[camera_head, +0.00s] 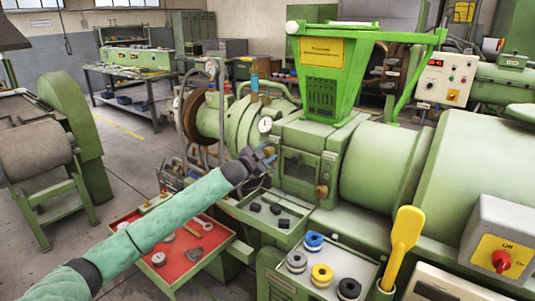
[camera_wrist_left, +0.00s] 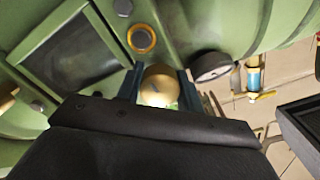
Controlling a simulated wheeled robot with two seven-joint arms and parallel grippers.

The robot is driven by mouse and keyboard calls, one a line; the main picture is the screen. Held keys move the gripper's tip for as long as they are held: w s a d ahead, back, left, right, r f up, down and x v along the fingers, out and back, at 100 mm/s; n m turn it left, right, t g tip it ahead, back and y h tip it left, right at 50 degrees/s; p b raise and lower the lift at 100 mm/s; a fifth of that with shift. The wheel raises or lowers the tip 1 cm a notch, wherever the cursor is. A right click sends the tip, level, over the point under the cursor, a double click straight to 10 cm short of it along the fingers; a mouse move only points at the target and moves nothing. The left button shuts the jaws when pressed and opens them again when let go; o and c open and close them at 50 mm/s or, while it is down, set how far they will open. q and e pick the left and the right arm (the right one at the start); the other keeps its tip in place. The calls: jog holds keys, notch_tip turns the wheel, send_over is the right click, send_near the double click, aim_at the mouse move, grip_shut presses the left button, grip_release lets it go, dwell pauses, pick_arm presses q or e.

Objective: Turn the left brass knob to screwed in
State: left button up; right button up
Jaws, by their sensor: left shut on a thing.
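The left brass knob (camera_wrist_left: 158,84) is a round golden knob on the front of the green extruder (camera_head: 390,165). In the left wrist view it sits between the two dark blue fingers of my left gripper (camera_wrist_left: 159,88), which is shut on it. In the head view my left gripper (camera_head: 268,155) reaches the extruder from the left and hides this knob. Another brass knob (camera_head: 321,190) shows to the right, beyond the small windowed door (camera_head: 300,170). How far the left knob is screwed in cannot be told. My right gripper is not in view.
A pressure gauge (camera_head: 265,125) is close above my left gripper. Below lie a red tray (camera_head: 165,275) with small parts and a green tray (camera_head: 245,215) with black pieces. A yellow scoop (camera_head: 405,235) stands at the right, near a red switch (camera_head: 501,261).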

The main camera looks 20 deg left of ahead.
pick_arm(q)
jog(key=shift+f+m, duration=0.15)
jog(key=shift+m, duration=0.55)
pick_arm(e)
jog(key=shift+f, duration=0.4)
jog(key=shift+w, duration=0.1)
pick_arm(q)
jog(key=o, duration=1)
jog(key=shift+s+a, duration=0.15)
jog(key=shift+s, duration=0.1)
jog(key=b+v, duration=0.2)
jog(key=v, duration=0.5)
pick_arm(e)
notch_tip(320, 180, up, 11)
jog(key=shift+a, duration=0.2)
